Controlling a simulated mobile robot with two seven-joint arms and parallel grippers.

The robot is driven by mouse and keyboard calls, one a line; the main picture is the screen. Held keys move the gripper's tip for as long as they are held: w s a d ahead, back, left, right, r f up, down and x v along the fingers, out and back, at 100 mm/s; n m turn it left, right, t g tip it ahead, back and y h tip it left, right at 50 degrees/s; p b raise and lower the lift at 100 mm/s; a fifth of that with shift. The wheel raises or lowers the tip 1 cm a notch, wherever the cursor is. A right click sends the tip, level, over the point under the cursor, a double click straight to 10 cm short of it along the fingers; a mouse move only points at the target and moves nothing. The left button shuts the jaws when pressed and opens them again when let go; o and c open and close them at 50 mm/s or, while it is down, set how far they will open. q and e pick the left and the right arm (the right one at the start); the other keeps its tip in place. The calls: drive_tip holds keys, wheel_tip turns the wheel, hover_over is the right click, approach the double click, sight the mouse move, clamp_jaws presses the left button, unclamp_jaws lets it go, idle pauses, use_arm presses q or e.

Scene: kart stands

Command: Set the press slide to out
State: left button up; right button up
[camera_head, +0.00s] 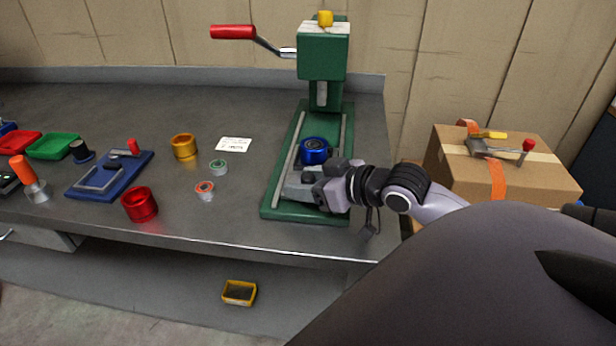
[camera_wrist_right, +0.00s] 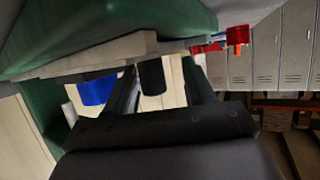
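The green press (camera_head: 323,55) stands at the right end of the bench, its red-handled lever (camera_head: 233,32) pointing left. Its long green base (camera_head: 285,213) carries two pale rails. The grey slide (camera_head: 295,187) sits near the front of the base. A blue cup (camera_head: 314,147) stands behind it, toward the column; the cup also shows in the right wrist view (camera_wrist_right: 97,91). My right gripper (camera_head: 318,186) is at the slide's front right. In the wrist view its two fingers are apart, with a black knob (camera_wrist_right: 152,76) between them and gaps beside it. My left gripper is not in view.
Left on the bench are a red cup (camera_head: 139,205), an orange-yellow cup (camera_head: 184,147), a blue clamp fixture (camera_head: 110,177), small rings and green and red trays. A white card (camera_head: 234,144) lies left of the press. A cardboard box (camera_head: 465,178) stands right. A yellow bin (camera_head: 239,293) sits below.

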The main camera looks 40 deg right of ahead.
drive_tip(key=shift+d, duration=0.1)
drive_tip(key=shift+s+r, duration=0.1)
drive_tip(key=shift+v, duration=3.45)
drive_tip(key=shift+s, duration=0.1)
